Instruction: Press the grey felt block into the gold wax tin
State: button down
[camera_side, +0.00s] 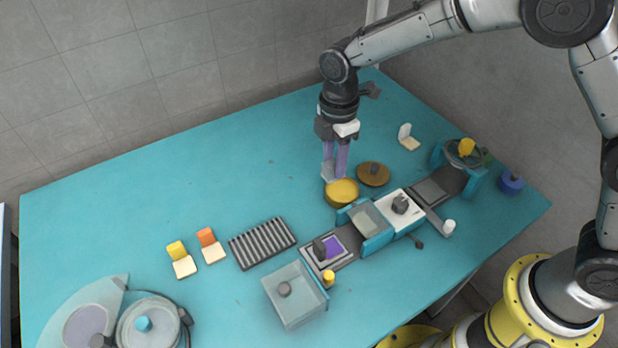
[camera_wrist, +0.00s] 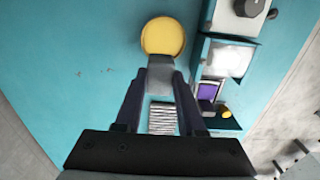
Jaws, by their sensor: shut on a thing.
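The gold wax tin (camera_side: 342,193) sits on the teal table, open, with its yellow wax face showing. It also shows at the top of the wrist view (camera_wrist: 163,36). My gripper (camera_side: 334,172) points down just behind the tin. In the wrist view its dark fingers (camera_wrist: 160,84) are shut on the grey felt block (camera_wrist: 159,76). The block's far end meets the tin's near rim in that view; I cannot tell whether they touch. In the side view the fingers partly hide the block.
A brown knobbed lid (camera_side: 373,174) lies right of the tin. A teal-and-grey station row (camera_side: 370,222) stands in front, with a ribbed grey rack (camera_side: 263,244) to its left. The table's left-back area is clear.

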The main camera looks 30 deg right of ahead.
jog(key=shift+s+d+f, duration=0.1)
jog(key=shift+d+f, duration=0.35)
jog(key=shift+f, duration=0.45)
jog(key=shift+d+f, duration=0.4)
jog(key=shift+f, duration=0.5)
jog(key=shift+s+d+f, duration=0.1)
jog(key=shift+d+f, duration=0.35)
jog(key=shift+f, duration=0.45)
jog(key=shift+f, duration=0.6)
dwell(0.4)
notch_tip(320, 180, up, 7)
dwell(0.9)
jog(key=shift+w+r, duration=0.1)
dwell(0.3)
